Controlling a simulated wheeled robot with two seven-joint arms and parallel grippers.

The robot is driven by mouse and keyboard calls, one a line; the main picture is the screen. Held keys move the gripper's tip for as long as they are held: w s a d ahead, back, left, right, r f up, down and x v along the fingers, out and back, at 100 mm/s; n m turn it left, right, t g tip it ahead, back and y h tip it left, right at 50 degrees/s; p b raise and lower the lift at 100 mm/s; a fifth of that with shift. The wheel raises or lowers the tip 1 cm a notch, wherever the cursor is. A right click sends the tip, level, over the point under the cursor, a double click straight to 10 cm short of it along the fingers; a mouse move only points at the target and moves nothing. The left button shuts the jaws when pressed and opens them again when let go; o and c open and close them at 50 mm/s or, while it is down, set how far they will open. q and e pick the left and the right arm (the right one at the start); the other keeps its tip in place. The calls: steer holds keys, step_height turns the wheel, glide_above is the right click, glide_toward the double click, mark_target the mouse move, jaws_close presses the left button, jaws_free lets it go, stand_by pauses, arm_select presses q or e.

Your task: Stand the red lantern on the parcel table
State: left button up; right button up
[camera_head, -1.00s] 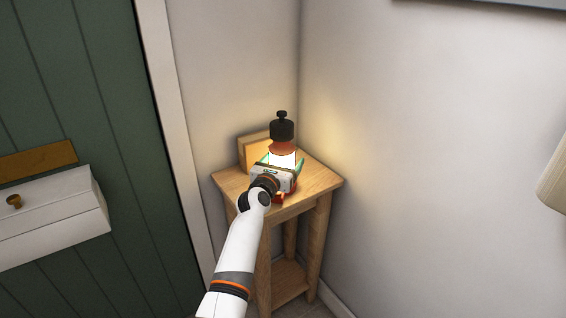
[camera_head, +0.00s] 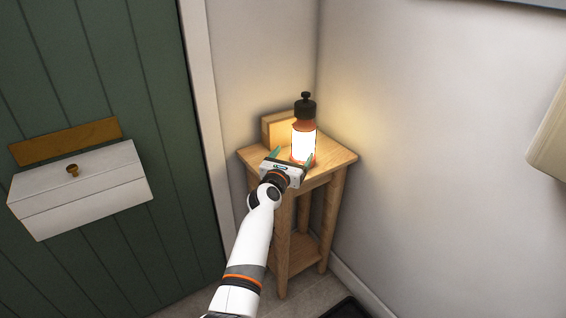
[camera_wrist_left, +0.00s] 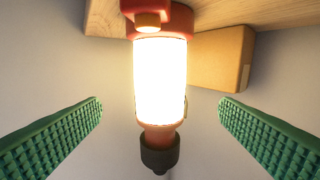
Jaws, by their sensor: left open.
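The red lantern (camera_head: 303,142) stands upright on the parcel table (camera_head: 340,158), its glass glowing white under a black cap. In the left wrist view the lantern (camera_wrist_left: 160,80) appears upside down, its red base against the wooden top (camera_wrist_left: 285,12). My left gripper (camera_head: 291,160) is open in front of the lantern. Its green fingers show wide apart in the left wrist view (camera_wrist_left: 160,120), one to each side of the lantern and clear of it. My right gripper is not in view.
A cardboard parcel (camera_head: 276,130) stands on the table behind and left of the lantern; it also shows in the left wrist view (camera_wrist_left: 222,58). Walls meet behind the table. A white box with a knob (camera_head: 80,188) is on the green door at left. A dark mat (camera_head: 346,308) lies on the floor.

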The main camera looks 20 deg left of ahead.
arm_select(q)
steer(key=shift+s, duration=0.4)
steer(key=shift+s+a+f, duration=0.1)
steer(key=shift+f, duration=0.05)
steer(key=s+f+m+g, duration=0.1)
steer(key=s+f+m, duration=0.1)
steer(key=s+m, duration=1.3)
steer(key=s+d+f+m+g, duration=0.1)
steer(key=s+f+m+g, duration=0.55)
steer(key=f, duration=0.95)
steer(key=s+d+f+m+g, duration=0.1)
steer(key=s+f+m+g, duration=0.2)
steer(key=s+f+m, duration=1)
steer(key=s+a+f+m+g, duration=0.1)
steer(key=s+f+g, duration=0.1)
steer(key=s+f, duration=0.7)
steer(key=s+a+f+m+g+y, duration=0.1)
steer(key=s+a+f+m+g, duration=0.1)
steer(key=s+f, duration=0.7)
steer(key=s+g, duration=0.1)
steer(key=s, duration=0.2)
steer(key=shift+f+g, duration=0.15)
steer(key=shift+g, duration=0.2)
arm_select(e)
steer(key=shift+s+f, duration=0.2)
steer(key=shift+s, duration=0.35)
arm_select(q)
steer(key=shift+w, duration=0.1)
